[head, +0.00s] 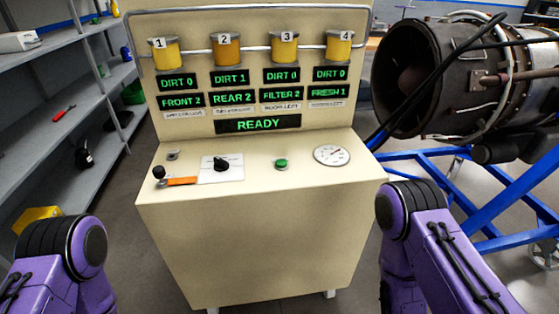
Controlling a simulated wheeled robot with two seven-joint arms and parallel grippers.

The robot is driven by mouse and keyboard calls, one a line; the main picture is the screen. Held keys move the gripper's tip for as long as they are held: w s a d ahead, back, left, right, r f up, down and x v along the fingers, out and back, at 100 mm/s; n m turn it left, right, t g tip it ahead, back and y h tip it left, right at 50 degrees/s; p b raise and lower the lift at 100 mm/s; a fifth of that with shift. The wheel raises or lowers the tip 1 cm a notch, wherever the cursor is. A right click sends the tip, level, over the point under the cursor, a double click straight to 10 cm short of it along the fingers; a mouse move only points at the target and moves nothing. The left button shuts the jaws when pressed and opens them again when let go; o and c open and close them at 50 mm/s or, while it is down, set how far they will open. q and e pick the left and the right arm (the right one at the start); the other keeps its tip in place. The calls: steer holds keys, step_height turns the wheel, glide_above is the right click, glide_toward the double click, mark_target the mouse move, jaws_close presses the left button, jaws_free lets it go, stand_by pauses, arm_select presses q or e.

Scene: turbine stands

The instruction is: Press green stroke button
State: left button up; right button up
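The green button (281,163) is a small round button on the sloped top of a cream control console (250,230). It stands between a black rotary knob (221,163) on a white plate and a round white gauge (332,154). Nothing covers it. The console's display (258,123) reads READY. My two purple arms show at the lower left and lower right, apart from the console. Neither gripper is in the picture.
A black-knobbed lever (159,173) with an orange tag is at the panel's left. Several numbered yellow cylinders (226,51) line the upright back panel. Grey shelves (60,100) stand left. A turbine (450,75) on a blue frame (480,195) stands right, its black cable near the console.

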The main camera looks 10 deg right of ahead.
jaws_close()
stand_by(1.9)
